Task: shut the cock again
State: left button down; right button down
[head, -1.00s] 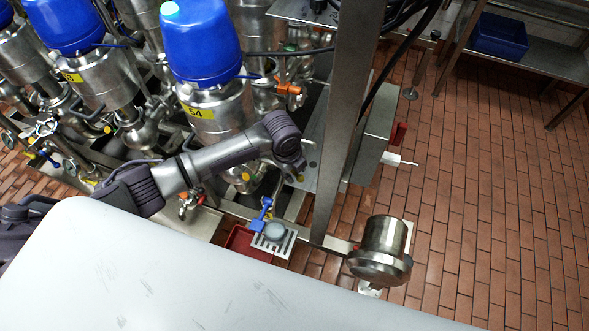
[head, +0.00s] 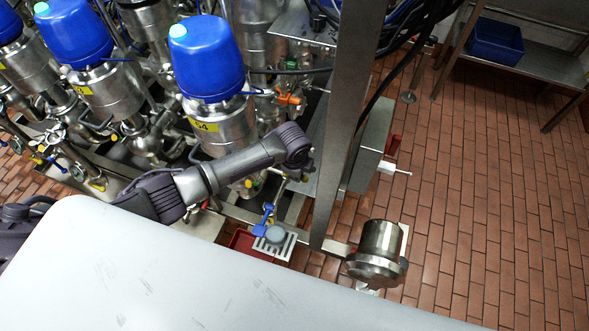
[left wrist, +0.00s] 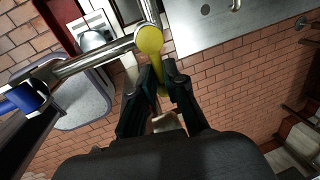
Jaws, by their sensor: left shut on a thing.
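In the left wrist view, a cock with a round yellow head (left wrist: 149,39) sits at the end of a bright steel pipe. Its yellow handle (left wrist: 160,76) runs down between the dark fingers of my left gripper (left wrist: 160,88). The gripper is shut on this handle. In the head view my left arm reaches across from the left, and its wrist hides the gripper and the held handle. I cannot tell exactly how far the cock is turned. My right gripper is in neither view.
A blue lever (head: 264,214) stands beside a grey cup (head: 275,235) on a slotted plate over a red tray (head: 243,242). Blue-capped valves (head: 205,60) crowd the left. A steel post (head: 341,120) rises right of my wrist. Open tiled floor (head: 470,200) lies right.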

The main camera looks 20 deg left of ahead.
pick_arm(q)
jog(key=shift+d+n, duration=0.3)
jog(key=shift+d, duration=0.1)
jog(key=c, duration=1.2)
grip_release()
jog(key=shift+d, duration=0.1)
jog(key=shift+w, duration=0.1)
jog(key=shift+r, duration=0.4)
notch_tip(320, 180, up, 11)
jog(key=s, duration=0.2)
jog(key=shift+s, duration=0.2)
jog(key=shift+f, duration=0.1)
